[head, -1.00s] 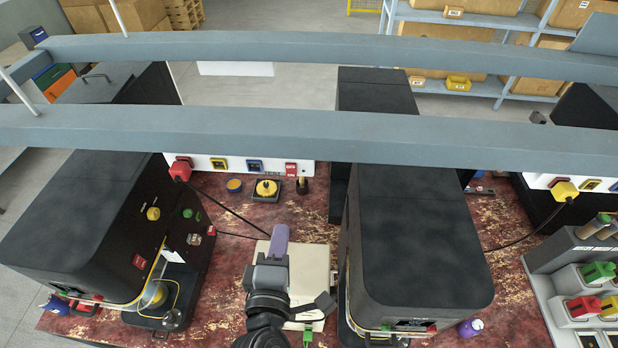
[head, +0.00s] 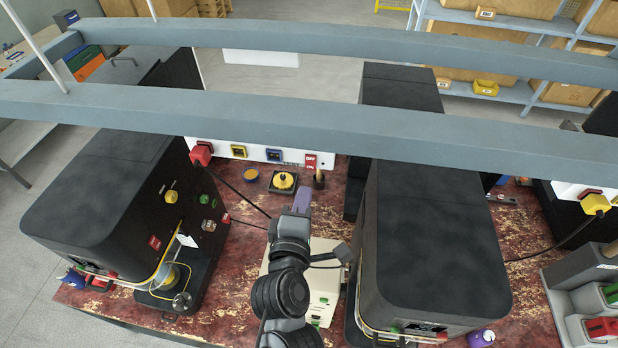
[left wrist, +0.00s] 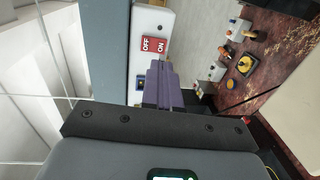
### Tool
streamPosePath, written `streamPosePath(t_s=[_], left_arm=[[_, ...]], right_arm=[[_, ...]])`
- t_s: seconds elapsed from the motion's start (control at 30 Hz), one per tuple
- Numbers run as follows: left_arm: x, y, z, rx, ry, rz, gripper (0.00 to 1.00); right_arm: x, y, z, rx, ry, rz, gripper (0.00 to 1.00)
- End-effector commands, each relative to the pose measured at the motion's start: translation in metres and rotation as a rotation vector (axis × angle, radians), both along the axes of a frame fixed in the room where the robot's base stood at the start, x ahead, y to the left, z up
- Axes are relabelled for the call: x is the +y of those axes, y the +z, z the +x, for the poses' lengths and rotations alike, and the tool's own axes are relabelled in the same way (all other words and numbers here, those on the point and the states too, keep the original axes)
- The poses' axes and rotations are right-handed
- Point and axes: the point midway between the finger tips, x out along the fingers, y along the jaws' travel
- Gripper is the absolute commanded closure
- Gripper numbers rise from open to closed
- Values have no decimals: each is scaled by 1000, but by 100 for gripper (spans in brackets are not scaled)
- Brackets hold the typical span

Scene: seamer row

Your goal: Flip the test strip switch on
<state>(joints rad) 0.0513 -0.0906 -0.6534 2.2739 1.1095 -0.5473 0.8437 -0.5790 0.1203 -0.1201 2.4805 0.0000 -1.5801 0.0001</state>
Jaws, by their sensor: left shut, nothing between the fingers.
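The white test strip (head: 223,160) runs along the back of the bench, with red, yellow and blue sockets. At its right end is a red switch (head: 311,161) marked OFF and ON. I cannot tell which way it is set. My left gripper (head: 303,196) has purple fingers that are shut and empty, a little in front of and below the switch in the picture. In the left wrist view the fingertips (left wrist: 159,66) point at the switch (left wrist: 154,46) and appear close to it; contact cannot be told. My right gripper is not in view.
Black machines (head: 100,195) and (head: 430,240) stand on both sides of my left arm. A yellow knob on a black base (head: 283,182) and a wooden-handled tool (head: 319,180) stand near the strip. A cream box (head: 325,262) lies under the arm. A grey-blue beam crosses above.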

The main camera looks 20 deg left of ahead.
Motion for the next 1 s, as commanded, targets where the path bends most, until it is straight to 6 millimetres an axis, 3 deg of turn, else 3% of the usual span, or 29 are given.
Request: streamPosePath(t_s=[0.2, 0.4, 1.0], left_arm=[[8, -7, 37, -2, 1, 3, 100], [12, -9, 57, -2, -1, 0, 100], [14, -10, 66, -2, -2, -1, 100]], right_arm=[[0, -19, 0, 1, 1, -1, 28], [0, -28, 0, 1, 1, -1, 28], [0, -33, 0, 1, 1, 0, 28]])
